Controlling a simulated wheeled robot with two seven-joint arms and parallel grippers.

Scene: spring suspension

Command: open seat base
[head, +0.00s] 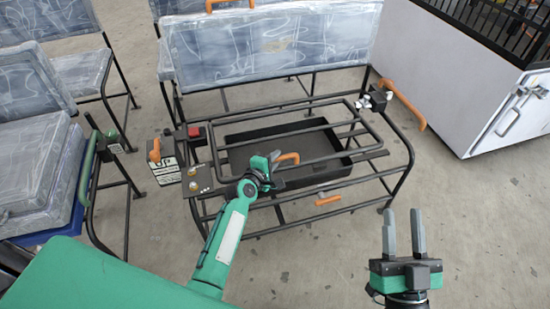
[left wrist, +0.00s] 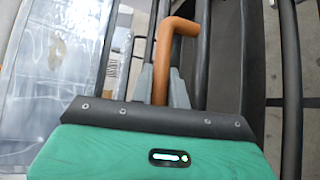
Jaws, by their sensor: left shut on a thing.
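The seat base (head: 372,141) is a black tubular frame with cross bars on the bench in the middle of the head view. It lies above a dark tray (head: 328,182); I cannot tell whether it is slightly raised. An orange handle (head: 290,156) is at its front edge. My left gripper (head: 274,165) is shut on this handle. In the left wrist view the bent handle (left wrist: 173,35) rises between the two grey fingers, with dark bars behind it. My right gripper (head: 403,232) is open and empty in front of the bench, fingers pointing away from me.
A plastic-wrapped backrest (head: 280,45) stands behind the frame. Another orange handle (head: 404,105) is at the bench's right side, and one (head: 328,200) is low in front. Wrapped seats (head: 35,150) are at left, a white cabinet (head: 485,75) at right. Floor at front right is clear.

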